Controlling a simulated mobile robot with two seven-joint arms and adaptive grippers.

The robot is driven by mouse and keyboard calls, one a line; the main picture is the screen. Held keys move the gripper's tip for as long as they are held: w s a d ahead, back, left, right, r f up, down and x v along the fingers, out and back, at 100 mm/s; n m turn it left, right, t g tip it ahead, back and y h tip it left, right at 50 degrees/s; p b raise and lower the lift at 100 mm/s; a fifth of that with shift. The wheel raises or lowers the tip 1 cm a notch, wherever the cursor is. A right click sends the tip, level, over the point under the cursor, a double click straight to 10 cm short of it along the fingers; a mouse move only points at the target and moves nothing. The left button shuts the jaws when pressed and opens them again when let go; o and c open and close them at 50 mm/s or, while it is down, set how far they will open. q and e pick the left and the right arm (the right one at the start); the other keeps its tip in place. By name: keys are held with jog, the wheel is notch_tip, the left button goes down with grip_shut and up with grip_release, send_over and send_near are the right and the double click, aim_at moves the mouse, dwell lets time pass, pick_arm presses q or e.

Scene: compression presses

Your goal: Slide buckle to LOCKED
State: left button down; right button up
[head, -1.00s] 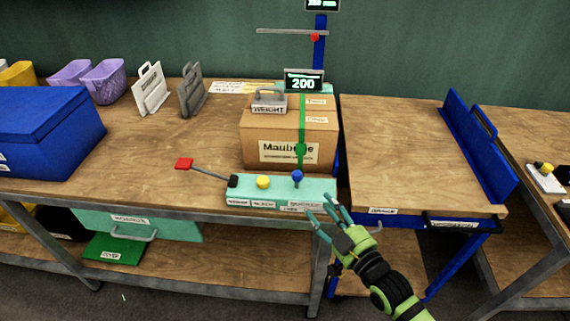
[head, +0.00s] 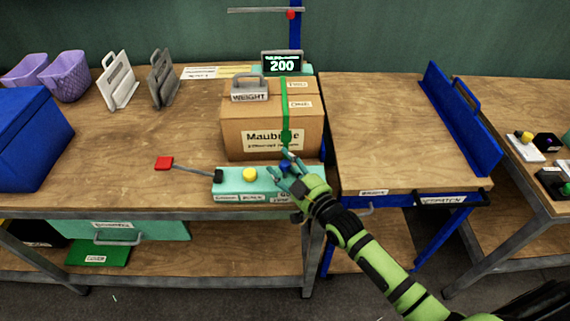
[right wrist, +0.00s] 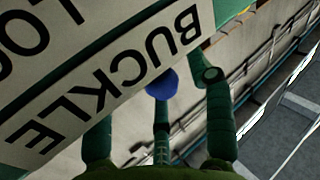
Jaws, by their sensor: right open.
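A blue knob (head: 285,167) stands at the right end of the teal control panel (head: 232,184), partly hidden by my right gripper (head: 283,165). The gripper is open, its fingertips around the knob. In the right wrist view the blue knob (right wrist: 162,84) shows between the spread fingers; contact cannot be told. A white label reading BUCKLE (right wrist: 125,80) and part of "LOC" lies beside it. A green strap (head: 284,95) runs over the cardboard box (head: 235,130), with a green buckle (head: 286,136) on its front. My left gripper is out of view.
The panel also carries a yellow button (head: 249,174) and a lever with a red end (head: 164,163). A grey weight (head: 249,88) sits on the box. A display (head: 282,65) behind reads 200. The side table (head: 390,130) at right has a bare top.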

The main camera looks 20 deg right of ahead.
grip_shut()
jog(key=shift+s+d+f+p, duration=0.15)
jog(key=shift+s+d, duration=0.25)
jog(key=shift+d, duration=0.9)
jog(key=shift+s+d+r+p, duration=0.1)
jog(key=shift+s+d+p, duration=0.2)
jog(key=shift+d, duration=0.95)
grip_release()
jog(key=shift+s+d, duration=0.1)
jog(key=v, duration=1.2)
